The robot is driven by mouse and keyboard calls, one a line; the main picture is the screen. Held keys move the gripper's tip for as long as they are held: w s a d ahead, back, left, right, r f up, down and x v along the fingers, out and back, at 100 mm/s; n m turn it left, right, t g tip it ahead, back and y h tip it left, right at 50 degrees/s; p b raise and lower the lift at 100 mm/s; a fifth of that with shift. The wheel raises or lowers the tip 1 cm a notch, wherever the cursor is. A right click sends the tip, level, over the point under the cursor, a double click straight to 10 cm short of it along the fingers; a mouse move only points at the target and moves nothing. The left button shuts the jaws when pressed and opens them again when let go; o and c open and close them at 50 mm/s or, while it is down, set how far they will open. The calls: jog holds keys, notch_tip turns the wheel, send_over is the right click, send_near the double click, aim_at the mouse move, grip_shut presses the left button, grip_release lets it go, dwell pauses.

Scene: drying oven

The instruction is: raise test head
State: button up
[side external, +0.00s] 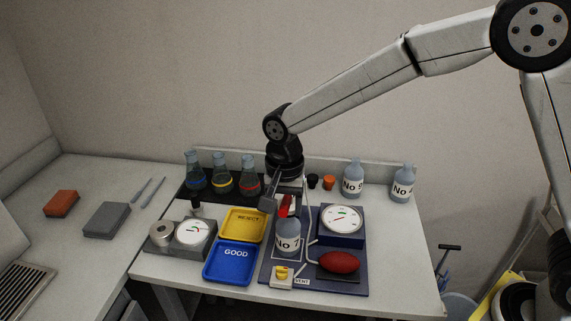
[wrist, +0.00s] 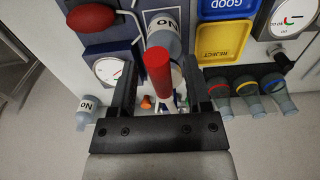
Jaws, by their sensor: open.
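The test rig is a dark blue base (side external: 358,287) on the bench. A grey bottle labelled "No" (side external: 287,242) stands on it, and shows in the wrist view (wrist: 166,38). A red cylindrical grip (side external: 284,206), apparently the test head's handle, is above the bottle; it also shows in the wrist view (wrist: 157,66). My gripper (side external: 277,195) is open, pointing down at the rig. In the wrist view its two fingers (wrist: 159,72) lie either side of the red grip with gaps. The test head itself is mostly hidden behind my gripper.
A red bulb (side external: 339,262), a gauge (side external: 342,219) and a yellow vent piece (side external: 281,274) sit on the rig. Yellow REJECT (side external: 262,240) and blue GOOD (side external: 232,278) trays are to its left. Flasks (side external: 222,181) and bottles (side external: 353,179) stand behind.

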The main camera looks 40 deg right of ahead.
grip_shut()
dwell(1.4)
